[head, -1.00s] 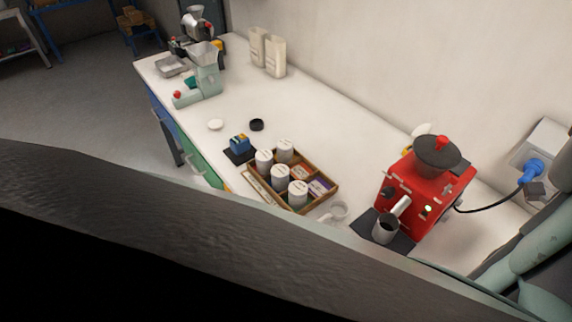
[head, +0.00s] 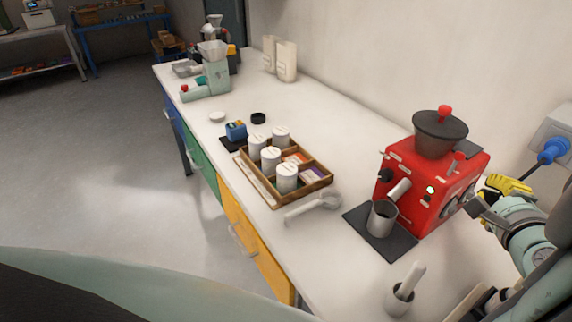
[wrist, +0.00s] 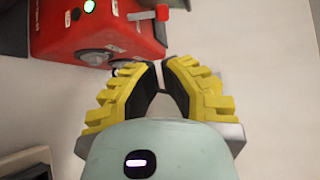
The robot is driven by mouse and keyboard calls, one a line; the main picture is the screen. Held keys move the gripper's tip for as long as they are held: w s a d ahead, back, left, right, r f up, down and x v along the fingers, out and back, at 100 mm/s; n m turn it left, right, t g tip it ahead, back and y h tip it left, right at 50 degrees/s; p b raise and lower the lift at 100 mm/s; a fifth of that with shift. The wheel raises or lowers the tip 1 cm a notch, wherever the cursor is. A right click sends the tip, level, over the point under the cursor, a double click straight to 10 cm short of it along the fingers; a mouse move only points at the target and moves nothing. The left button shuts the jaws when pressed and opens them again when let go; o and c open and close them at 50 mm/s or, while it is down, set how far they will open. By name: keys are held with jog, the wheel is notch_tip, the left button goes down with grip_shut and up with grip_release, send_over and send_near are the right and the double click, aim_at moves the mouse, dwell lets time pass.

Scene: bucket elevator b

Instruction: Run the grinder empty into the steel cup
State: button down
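The red grinder (head: 425,185) with a dark hopper (head: 440,130) and red-knobbed lid stands at the right of the worktop. A small green light glows on its front. The steel cup (head: 382,218) stands upright under its spout on a dark mat (head: 397,243); its inside looks dark. My gripper (head: 507,185), with yellow ribbed fingers, is beside the grinder's right side. In the wrist view, my gripper (wrist: 157,67) is partly open with an empty gap between the fingertips. The grinder's red side (wrist: 95,30) with round dials lies just beyond the fingers, apparently not touching.
A blue plug (head: 553,150) sits in the wall socket behind my arm.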

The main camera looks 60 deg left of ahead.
aim_at(454, 165)
jog(key=shift+a+r, duration=0.1)
jog(key=shift+p+x, duration=1.6)
jog(key=shift+x, duration=3.4)
jog(key=shift+b, duration=0.6)
jog(key=shift+s+r+n+t+y+b, duration=0.2)
jog(key=shift+n+t+y+b, duration=0.3)
jog(key=shift+b, duration=1.45)
